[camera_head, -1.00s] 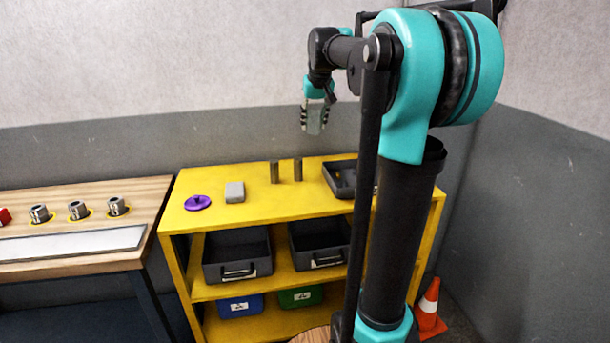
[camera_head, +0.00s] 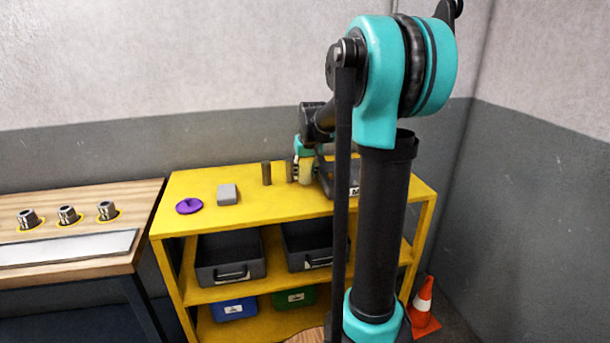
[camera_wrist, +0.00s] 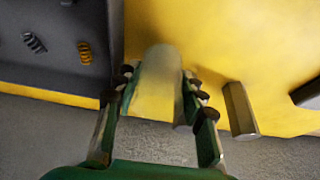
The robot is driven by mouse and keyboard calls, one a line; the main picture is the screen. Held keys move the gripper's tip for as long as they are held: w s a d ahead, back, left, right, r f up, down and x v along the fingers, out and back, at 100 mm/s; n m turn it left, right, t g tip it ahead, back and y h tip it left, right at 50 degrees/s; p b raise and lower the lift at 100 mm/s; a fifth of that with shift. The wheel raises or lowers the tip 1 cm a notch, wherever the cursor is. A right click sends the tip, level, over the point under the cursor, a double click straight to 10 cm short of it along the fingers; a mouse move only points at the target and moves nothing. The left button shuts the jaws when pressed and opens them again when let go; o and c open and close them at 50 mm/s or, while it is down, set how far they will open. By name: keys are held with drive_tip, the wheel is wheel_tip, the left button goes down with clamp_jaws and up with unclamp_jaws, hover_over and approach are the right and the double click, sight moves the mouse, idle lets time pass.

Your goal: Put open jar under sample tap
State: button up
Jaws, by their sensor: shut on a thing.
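A pale, cloudy jar (camera_wrist: 158,82) sits between the fingers of my gripper (camera_wrist: 157,92) in the wrist view. The gripper is shut on it. In the head view, my gripper (camera_head: 305,172) holds the jar (camera_head: 306,179) low at the yellow rack's top, between a short post and the dark tray. I cannot tell whether the jar touches the surface. A purple lid-like disc (camera_head: 189,206) lies at the left of the rack top. I cannot make out a sample tap.
The yellow rack (camera_head: 240,225) also carries a grey block (camera_head: 228,194), two posts (camera_head: 266,173) and a dark tray (camera_head: 325,188). In the wrist view, one post (camera_wrist: 240,110) stands close right; the tray (camera_wrist: 60,75), holding springs, is left. The rack's front is clear.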

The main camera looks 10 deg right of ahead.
drive_tip(key=shift+f, duration=0.5)
drive_tip(key=o, duration=0.8)
drive_tip(key=shift+f, duration=0.15)
drive_tip(key=shift+c, duration=0.2)
